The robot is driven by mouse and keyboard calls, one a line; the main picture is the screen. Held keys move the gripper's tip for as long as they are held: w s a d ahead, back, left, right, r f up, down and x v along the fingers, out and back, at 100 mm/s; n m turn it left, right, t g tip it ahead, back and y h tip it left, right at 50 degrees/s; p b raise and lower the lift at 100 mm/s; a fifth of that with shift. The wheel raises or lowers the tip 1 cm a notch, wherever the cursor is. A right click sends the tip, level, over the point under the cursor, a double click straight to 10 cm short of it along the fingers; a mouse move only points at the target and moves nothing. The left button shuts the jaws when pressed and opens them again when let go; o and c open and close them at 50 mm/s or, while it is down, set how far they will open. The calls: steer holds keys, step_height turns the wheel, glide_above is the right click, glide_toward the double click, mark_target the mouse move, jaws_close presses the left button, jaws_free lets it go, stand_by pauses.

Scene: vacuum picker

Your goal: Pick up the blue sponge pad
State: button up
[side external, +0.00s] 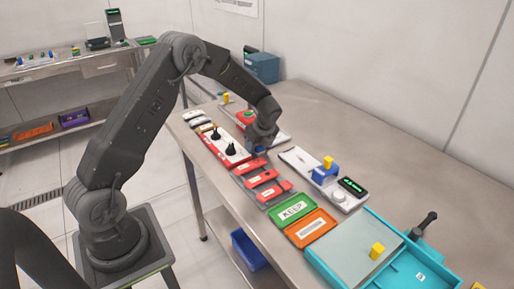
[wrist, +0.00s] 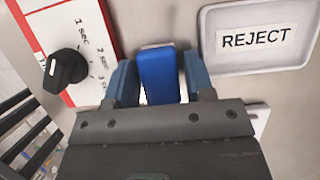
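The blue sponge pad (wrist: 158,76) is in the middle of the wrist view, its long side pointing away from my gripper. My gripper (wrist: 162,78) has one blue-grey finger on each side of the pad. Narrow pale gaps show between the pad and the fingers, so the gripper looks open around it. In the side view my gripper (side external: 260,149) is low over the far part of the bench, and the pad is mostly hidden by it.
A white REJECT tray (wrist: 298,58) lies right of the pad. A red-edged timer panel with a black knob (wrist: 66,70) lies left. Red trays (side external: 262,178), a green KEEP tray (side external: 279,216), an orange tray (side external: 296,238) and a teal tray (side external: 318,265) line the bench.

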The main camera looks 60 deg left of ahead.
steer(key=c, duration=0.6)
steer(key=shift+r, duration=0.15)
steer(key=shift+c, duration=0.2)
steer(key=shift+r, duration=0.25)
step_height(320, 180, up, 4)
steer(key=shift+s+a+f, duration=0.1)
steer(key=shift+s+a, duration=0.05)
steer(key=s+a+r, duration=0.6)
steer(key=s+a, duration=0.1)
steer(key=s, duration=0.1)
steer(key=shift+s+r, duration=0.2)
steer(key=shift+s, duration=0.15)
steer(key=shift+a, duration=0.1)
steer(key=o, duration=0.4)
steer(key=c, duration=0.3)
steer(key=shift+w, duration=0.1)
